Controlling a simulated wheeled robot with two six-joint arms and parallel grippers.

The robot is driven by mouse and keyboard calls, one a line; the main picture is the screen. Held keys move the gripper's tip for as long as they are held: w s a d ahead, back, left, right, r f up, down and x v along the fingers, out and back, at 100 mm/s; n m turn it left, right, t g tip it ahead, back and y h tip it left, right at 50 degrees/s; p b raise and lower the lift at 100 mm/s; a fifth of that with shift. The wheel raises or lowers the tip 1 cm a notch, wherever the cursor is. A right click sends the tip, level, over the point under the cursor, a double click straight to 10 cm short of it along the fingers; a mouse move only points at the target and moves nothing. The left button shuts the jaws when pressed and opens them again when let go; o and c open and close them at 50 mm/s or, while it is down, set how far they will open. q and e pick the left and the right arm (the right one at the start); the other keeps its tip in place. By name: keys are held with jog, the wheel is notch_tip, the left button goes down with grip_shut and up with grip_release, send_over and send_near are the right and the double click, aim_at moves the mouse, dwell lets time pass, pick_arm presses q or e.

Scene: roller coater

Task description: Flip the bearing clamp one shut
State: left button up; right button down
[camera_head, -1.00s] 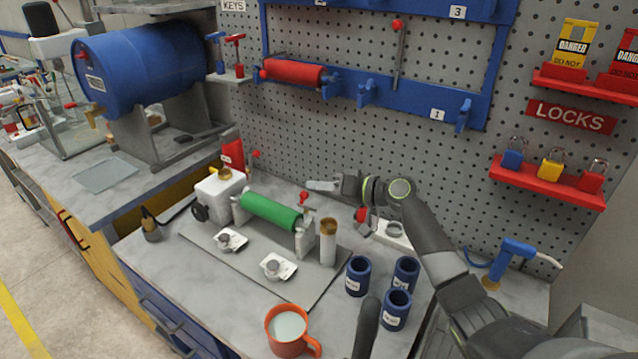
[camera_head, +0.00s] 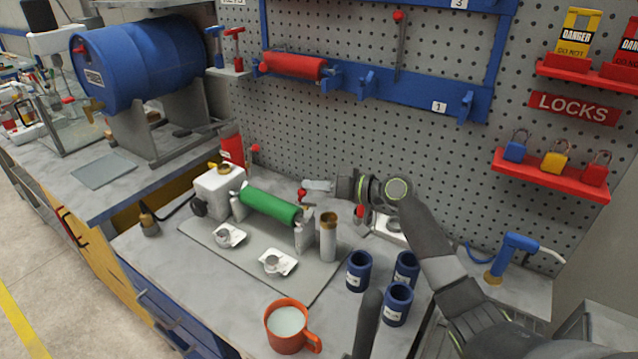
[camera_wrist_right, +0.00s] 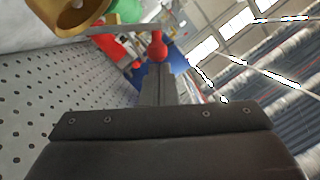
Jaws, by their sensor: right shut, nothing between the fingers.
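The green roller (camera_head: 270,205) lies in a coater between two grey end supports. At its right end, by the near bearing support (camera_head: 304,235), a small lever with a red knob (camera_head: 302,194) stands up. I cannot tell which clamp is number one. Another red knob (camera_head: 255,148) shows at the back left. My right gripper (camera_head: 308,187) is shut and empty, with its tips right beside the near red knob. In the right wrist view the red knob (camera_wrist_right: 157,48) is just beyond the shut fingertips (camera_wrist_right: 158,70); contact is unclear. My left gripper is not in view.
A white pump box (camera_head: 215,190) stands left of the roller. A brass-topped grey cylinder (camera_head: 328,240) stands close to its right. Two small white scales (camera_head: 230,236) lie in front. Blue cups (camera_head: 359,272) and an orange mug (camera_head: 287,328) stand nearer. The pegboard (camera_head: 290,130) is behind.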

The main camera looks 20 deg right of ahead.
jog(key=shift+s+a+f+n+h+b, duration=0.4)
jog(key=shift+s+a+f+n+b, duration=0.35)
jog(key=shift+b, duration=0.4)
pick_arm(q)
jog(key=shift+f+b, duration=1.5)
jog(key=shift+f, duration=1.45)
pick_arm(e)
jog(key=shift+s+a+f+n+h, duration=0.15)
jog(key=shift+s+a+f+n, duration=0.3)
jog(key=shift+a+f, duration=0.2)
jog(key=shift+s+a+f+n+h, duration=0.15)
jog(key=shift+s+a+f+n, duration=0.2)
jog(key=shift+a+f+n, duration=0.25)
jog(key=shift+f, duration=0.1)
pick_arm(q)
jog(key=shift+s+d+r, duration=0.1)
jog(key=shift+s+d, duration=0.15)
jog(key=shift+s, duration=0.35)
pick_arm(e)
jog(key=s+d+r, duration=0.6)
jog(key=s, duration=0.1)
jog(key=shift+s+r, duration=0.2)
jog(key=shift+s, duration=0.15)
